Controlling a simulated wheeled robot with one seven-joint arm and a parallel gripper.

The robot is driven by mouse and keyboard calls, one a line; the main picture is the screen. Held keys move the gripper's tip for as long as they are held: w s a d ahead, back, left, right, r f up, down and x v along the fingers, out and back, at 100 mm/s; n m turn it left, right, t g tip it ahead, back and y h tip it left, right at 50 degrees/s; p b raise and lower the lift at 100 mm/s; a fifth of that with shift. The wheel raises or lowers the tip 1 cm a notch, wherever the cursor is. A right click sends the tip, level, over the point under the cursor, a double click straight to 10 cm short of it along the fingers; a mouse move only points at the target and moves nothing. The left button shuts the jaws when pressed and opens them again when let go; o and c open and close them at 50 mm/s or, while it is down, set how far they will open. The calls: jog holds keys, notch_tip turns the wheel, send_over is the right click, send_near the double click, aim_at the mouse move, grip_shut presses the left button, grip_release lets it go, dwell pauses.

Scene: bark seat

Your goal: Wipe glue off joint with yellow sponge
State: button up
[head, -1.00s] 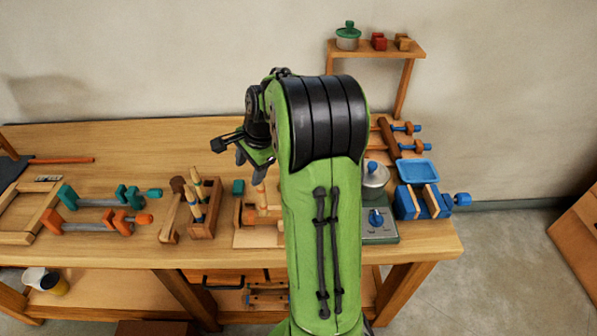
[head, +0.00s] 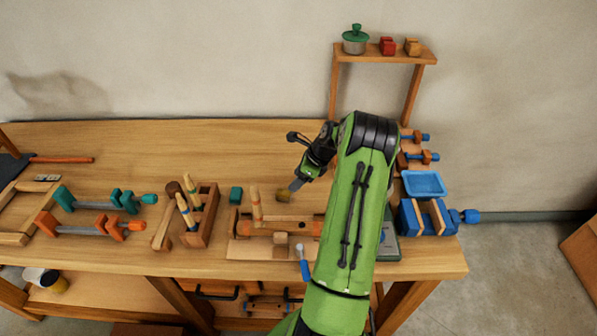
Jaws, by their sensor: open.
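My gripper (head: 298,184) is over the middle of the bench, its dark fingers pointing down and left. It is open. A small dull-yellow block (head: 284,195), which looks like the sponge, lies at the fingertips; I cannot tell whether they touch it. Just in front is a wooden assembly (head: 270,229) of a log-like bar, an upright peg and a small block on a pale board. The joint is probably there, but any glue on it is too small to make out.
A blue-handled brush (head: 304,264) lies at the board's right. A blue tray (head: 424,184) and blue vise (head: 424,218) are right. The back of the bench (head: 220,150) is clear.

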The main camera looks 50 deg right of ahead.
aim_at(286, 192)
jog(key=b+x, duration=0.5)
jog(key=x, duration=0.4)
jog(key=shift+d+f+b, duration=0.1)
jog(key=shift+f+b, duration=0.05)
jog(key=shift+b, duration=0.25)
jog(key=c, duration=0.8)
jog(key=shift+c, duration=0.2)
jog(key=shift+c, duration=0.4)
notch_tip(286, 192, up, 6)
jog(key=p, duration=0.6)
